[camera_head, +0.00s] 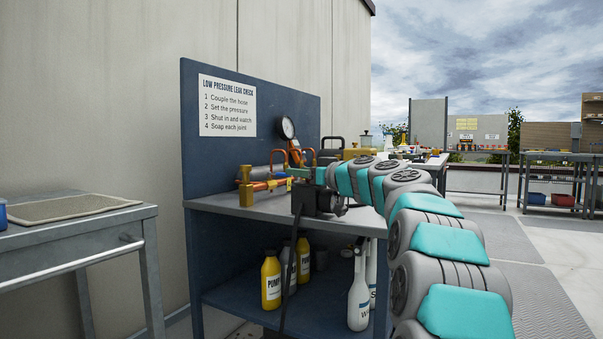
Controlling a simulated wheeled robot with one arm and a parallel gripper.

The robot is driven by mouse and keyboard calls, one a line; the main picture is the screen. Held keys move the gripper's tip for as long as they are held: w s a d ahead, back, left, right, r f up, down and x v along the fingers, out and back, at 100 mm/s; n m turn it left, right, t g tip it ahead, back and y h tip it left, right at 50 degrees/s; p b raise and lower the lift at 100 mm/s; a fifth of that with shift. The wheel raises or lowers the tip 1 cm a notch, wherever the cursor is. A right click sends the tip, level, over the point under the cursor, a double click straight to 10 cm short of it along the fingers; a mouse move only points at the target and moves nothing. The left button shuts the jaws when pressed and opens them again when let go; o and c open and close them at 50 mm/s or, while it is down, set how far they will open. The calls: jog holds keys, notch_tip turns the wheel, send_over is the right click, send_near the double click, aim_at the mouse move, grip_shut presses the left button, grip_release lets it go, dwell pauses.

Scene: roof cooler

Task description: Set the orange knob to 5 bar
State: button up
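A round pressure gauge (288,127) stands above the bench in front of the blue back panel. Its face is too small to read. Orange and copper-coloured piping (262,182) lies on the bench top below and to the left of it. I cannot single out the orange knob among these orange parts; it may be hidden.
The blue bench (240,206) has a printed instruction sign (227,105) on its panel. Yellow bottles (271,280) and white spray bottles (358,290) stand on its lower shelf. A grey metal table (75,236) is at the left. Open floor lies to the right.

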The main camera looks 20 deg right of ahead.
grip_shut()
jog(key=shift+f+h, duration=0.1)
jog(key=shift+h, duration=0.2)
